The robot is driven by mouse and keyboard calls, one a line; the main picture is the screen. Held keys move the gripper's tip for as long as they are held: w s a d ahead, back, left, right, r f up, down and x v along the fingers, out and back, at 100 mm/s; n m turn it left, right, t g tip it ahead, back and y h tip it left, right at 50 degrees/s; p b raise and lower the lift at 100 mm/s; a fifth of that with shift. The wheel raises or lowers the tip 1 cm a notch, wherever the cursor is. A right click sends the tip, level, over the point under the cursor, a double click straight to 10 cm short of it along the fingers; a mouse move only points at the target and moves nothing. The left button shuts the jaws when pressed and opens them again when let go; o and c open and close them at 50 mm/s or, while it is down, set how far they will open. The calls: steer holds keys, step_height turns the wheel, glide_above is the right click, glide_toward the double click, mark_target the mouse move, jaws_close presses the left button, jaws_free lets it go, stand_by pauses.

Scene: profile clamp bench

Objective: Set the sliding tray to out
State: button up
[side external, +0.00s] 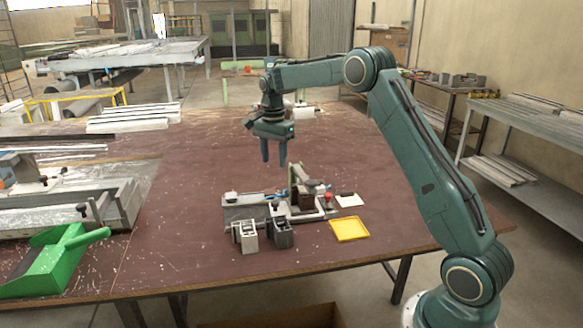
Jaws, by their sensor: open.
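My gripper (274,163) points down with its two fingers apart and nothing between them. It hangs above the clamp fixture (240,213) on the brown table, clear of it. The fixture has a grey base, an upright part and a red knob (328,197). I cannot make out for sure which part is the sliding tray or how far it is out. A shallow yellow tray (350,230) lies flat at the right of the fixture, apart from it.
Two small clamp blocks, one light (245,238) and one dark (280,234), stand in front of the fixture. A white card (349,200) lies to its right. A green dustpan (45,262) and metal profiles (130,123) are at the left. The table's front middle is bare.

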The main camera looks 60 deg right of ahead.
mark_target(275, 202)
steer(key=shift+d+f, duration=0.1)
steer(key=shift+f, duration=0.15)
step_height(275, 202, down, 14)
steer(key=shift+r, duration=0.2)
stand_by(0.6)
jaws_close()
